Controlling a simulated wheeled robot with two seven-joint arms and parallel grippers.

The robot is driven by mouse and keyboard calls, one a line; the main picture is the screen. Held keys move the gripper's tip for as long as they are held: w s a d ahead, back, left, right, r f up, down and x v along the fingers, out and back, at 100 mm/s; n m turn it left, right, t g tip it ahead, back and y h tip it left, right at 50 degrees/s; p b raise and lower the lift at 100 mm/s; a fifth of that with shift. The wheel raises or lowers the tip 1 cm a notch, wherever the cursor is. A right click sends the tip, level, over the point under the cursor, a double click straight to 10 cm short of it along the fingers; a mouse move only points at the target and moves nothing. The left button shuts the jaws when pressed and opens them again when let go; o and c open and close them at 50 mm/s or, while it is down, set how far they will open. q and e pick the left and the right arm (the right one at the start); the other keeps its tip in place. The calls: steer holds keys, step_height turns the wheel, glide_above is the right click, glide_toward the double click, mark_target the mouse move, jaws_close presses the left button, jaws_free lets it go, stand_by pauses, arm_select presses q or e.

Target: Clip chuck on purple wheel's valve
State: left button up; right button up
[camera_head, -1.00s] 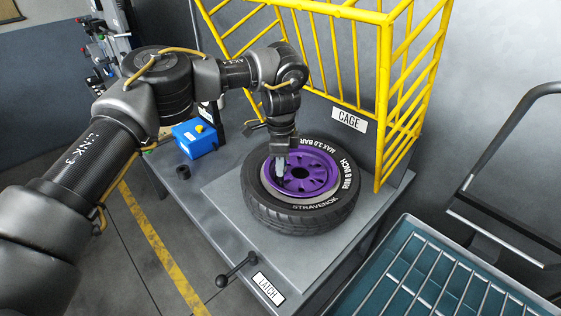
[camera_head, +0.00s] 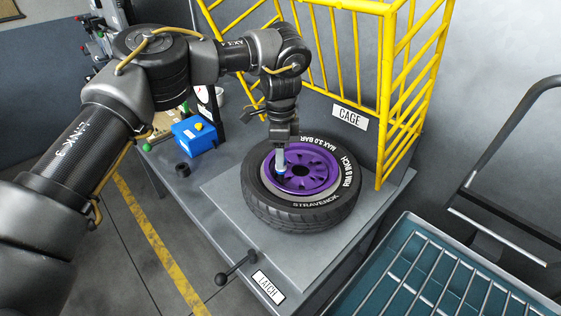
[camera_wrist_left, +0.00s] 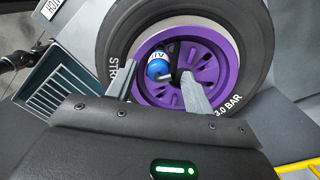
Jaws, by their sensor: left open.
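The purple wheel rim (camera_head: 318,170) sits inside a black tyre (camera_head: 285,215) lying flat on the bench, and both also show in the left wrist view. A small blue-topped piece, apparently the chuck (camera_head: 281,168), stands at the left part of the rim. In the left wrist view its round blue top (camera_wrist_left: 157,69) shows between my fingers, with "AIR" lettering beside it. The valve is hidden beneath or behind it. My left gripper (camera_head: 281,157) points down just above the blue piece, its two grey fingers (camera_wrist_left: 158,72) apart on either side. My right gripper is not in view.
A yellow cage (camera_head: 385,90) stands behind the wheel. A blue box (camera_head: 194,137) and a small black cylinder (camera_head: 182,169) are on the bench to the left. A latch lever (camera_head: 236,268) sticks out in front. A teal rack (camera_head: 440,280) is at the lower right.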

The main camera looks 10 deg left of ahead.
arm_select(q)
step_height(320, 180, up, 4)
steer(key=shift+r, duration=0.1)
stand_by(0.5)
